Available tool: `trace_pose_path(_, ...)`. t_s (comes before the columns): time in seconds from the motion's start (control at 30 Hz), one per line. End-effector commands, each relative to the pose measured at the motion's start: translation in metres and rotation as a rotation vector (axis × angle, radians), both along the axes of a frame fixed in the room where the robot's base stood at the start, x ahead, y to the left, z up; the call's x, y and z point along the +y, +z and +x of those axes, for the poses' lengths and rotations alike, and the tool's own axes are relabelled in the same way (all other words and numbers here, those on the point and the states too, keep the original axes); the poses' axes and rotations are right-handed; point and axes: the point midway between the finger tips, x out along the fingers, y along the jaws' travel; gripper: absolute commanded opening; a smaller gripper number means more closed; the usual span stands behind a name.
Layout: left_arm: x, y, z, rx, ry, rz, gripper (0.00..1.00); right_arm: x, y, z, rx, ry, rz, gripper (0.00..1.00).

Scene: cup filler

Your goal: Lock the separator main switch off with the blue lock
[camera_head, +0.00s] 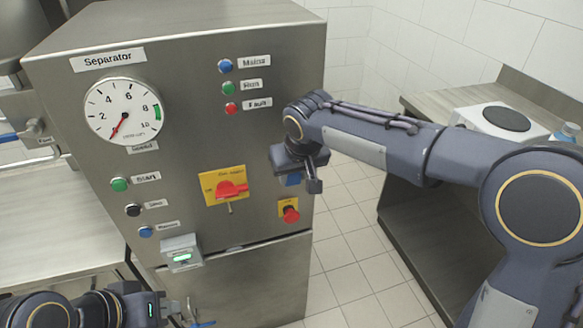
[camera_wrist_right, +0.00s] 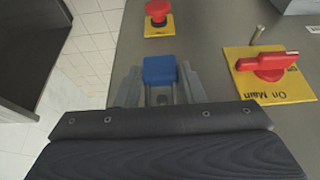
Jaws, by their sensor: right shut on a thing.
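The separator main switch (camera_head: 230,189) is a red rotary handle on a yellow plate on the steel cabinet front. In the right wrist view the switch (camera_wrist_right: 268,66) is at the right, with a small metal pin (camera_wrist_right: 258,34) beside it. My right gripper (camera_head: 300,178) is shut on the blue lock (camera_head: 291,180), to the right of the switch and apart from it. The lock's blue body (camera_wrist_right: 159,69) sits between the fingers (camera_wrist_right: 160,84) in the wrist view; its shackle is not clear. My left gripper (camera_head: 142,306) is low at the left, its fingers not clear.
A red mushroom button (camera_head: 290,213) on a yellow plate is just below the held lock. The separator cabinet (camera_head: 270,270) also carries a gauge (camera_head: 123,110), lamps, push buttons and a small display box (camera_head: 182,254). A steel bench (camera_head: 420,190) stands at the right.

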Motion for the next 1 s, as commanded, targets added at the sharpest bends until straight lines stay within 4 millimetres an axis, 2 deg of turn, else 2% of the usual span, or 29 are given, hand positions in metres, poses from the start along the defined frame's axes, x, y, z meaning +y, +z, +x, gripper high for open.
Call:
trace_pose_path(0.07, 0.0, 0.006, 0.0, 0.0, 0.0, 0.0, 0.0, 0.005, 0.002, 0.013, 0.001, -0.001, 0.0, 0.11)
trace_pose_path(0.2, 0.0, 0.012, 0.0, 0.0, 0.0, 0.0, 0.0, 0.006, -0.009, 0.019, 0.001, 0.001, -0.002, 0.11)
trace_pose_path(0.6, 0.0, 0.006, 0.0, 0.0, 0.0, 0.0, 0.0, 0.006, -0.016, 0.019, 0.0, 0.0, 0.0, 0.11)
trace_pose_path(0.63, 0.0, 0.006, 0.0, 0.0, 0.0, 0.0, 0.0, 0.006, -0.016, 0.019, 0.0, 0.0, 0.0, 0.37)
trace_pose_path(0.77, 0.0, 0.007, 0.0, 0.0, 0.0, 0.0, 0.0, 0.006, -0.015, 0.019, 0.0, 0.0, 0.0, 0.54)
trace_pose_path(0.8, 0.0, 0.007, 0.0, 0.0, 0.0, 0.0, 0.0, 0.006, -0.015, 0.019, 0.0, 0.0, 0.0, 0.58)
trace_pose_path(1.0, 0.0, 0.008, 0.0, 0.0, 0.0, 0.0, 0.0, 0.006, -0.015, 0.019, 0.0, 0.0, 0.0, 0.58)
